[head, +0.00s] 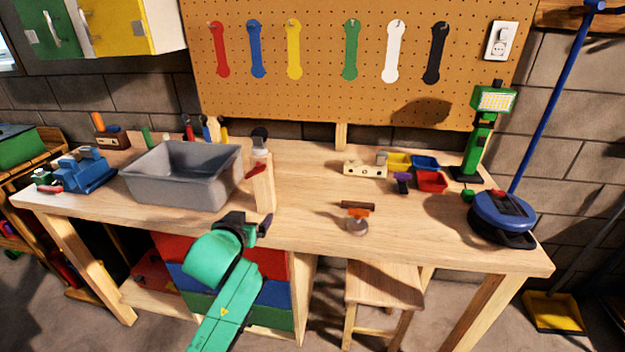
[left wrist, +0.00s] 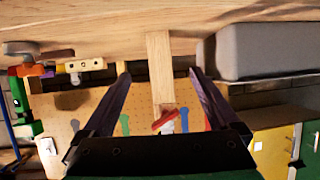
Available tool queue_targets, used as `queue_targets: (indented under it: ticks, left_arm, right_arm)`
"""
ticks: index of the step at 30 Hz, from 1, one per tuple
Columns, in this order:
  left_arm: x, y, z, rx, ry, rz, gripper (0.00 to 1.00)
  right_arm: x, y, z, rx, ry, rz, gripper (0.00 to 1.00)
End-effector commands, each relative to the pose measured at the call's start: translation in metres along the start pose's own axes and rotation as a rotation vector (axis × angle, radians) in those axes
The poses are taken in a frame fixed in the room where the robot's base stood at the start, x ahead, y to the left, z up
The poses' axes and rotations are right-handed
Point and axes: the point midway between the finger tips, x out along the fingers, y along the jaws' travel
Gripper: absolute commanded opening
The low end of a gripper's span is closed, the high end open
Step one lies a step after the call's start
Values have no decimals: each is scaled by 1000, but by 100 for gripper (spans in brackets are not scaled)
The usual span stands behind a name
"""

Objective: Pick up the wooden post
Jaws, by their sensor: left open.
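The wooden post (head: 263,190) stands upright near the front edge of the workbench, just right of the grey bin. A small red piece shows at its upper end. My left gripper (head: 250,222) is open and empty, at the bench's front edge just below and in front of the post. In the left wrist view, which is upside down, the post (left wrist: 160,58) shows in the gap between the two fingers (left wrist: 160,78), with space on both sides. I cannot tell how far the fingertips are from it. My right gripper is not in view.
The grey bin (head: 180,178) stands close left of the post. A hand tool (head: 357,220) lies to the right, with a wooden block (head: 365,169) farther back. Bare bench top (head: 310,190) lies between.

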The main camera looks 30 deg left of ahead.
Motion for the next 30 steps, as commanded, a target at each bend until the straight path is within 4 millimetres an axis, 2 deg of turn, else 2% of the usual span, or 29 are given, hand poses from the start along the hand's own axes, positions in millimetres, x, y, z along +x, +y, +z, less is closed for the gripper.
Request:
queue_targets:
  ticks: [1,3,5,12,19,24,30]
  left_arm:
    - [-8,-2,-10,-11,21,-4,95]
    - [-7,-3,-16,-18,30,-7,95]
    - [4,-3,-17,-17,29,-8,95]
    - [66,-3,-19,-15,30,-7,95]
    - [96,-1,-24,-15,29,-6,95]
    - [126,1,-26,-17,29,-5,95]
    - [134,1,-24,-16,29,-3,95]
  right_arm:
    - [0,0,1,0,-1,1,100]
    - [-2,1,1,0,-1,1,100]
    - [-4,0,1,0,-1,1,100]
    - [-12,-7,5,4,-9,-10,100]
    - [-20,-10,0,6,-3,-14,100]
    - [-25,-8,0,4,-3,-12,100]
    - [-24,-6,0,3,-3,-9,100]
